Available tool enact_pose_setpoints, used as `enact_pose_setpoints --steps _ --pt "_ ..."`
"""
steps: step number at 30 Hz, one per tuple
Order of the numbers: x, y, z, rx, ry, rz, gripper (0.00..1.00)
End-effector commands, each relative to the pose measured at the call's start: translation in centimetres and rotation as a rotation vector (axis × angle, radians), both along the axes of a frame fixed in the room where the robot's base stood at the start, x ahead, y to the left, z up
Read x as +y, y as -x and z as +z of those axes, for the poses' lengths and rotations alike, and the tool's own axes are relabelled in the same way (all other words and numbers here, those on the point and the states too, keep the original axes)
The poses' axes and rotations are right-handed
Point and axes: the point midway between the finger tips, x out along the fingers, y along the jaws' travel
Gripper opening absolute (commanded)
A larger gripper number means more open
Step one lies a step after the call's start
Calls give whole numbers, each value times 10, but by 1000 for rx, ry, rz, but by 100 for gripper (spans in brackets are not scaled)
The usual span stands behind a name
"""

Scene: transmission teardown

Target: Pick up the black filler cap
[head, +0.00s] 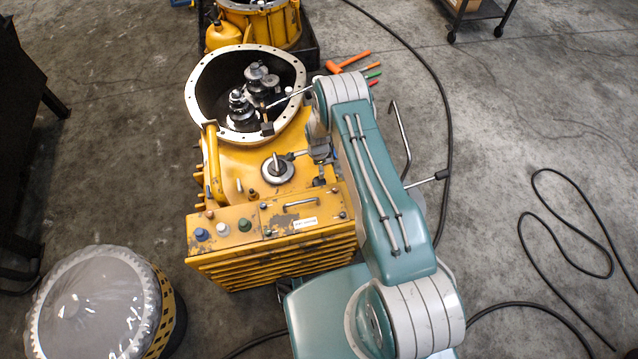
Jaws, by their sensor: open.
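A round dark cap with a pale metal rim and a raised centre (278,168) sits on top of the yellow transmission housing (230,165), below its open bell end. It looks like the black filler cap. My gripper (320,176) points down over the housing, just right of the cap. It is open and holds nothing that I can see. It is small in the picture and partly hidden by my arm, so its height above the housing is hard to tell.
The flanged bell opening (193,93) holds gear shafts. Orange and green-handled tools (352,63) lie behind. A plastic-covered drum (95,305) stands front left. Cables (449,130) cross the floor at right.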

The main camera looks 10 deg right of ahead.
Motion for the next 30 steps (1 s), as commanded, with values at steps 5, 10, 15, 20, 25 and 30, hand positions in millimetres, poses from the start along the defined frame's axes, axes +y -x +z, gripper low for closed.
enact_pose_setpoints --steps 5,10,15,20,25,30 --pt "0 1 6 -1 0 -161 100" --pt "0 1 -4 1 0 -193 100" --pt "0 2 -32 1 0 -191 100" --pt "0 1 -47 -1 0 -191 100" --pt "-1 3 -60 1 0 -190 100" --pt "-3 6 -87 0 0 -190 100"
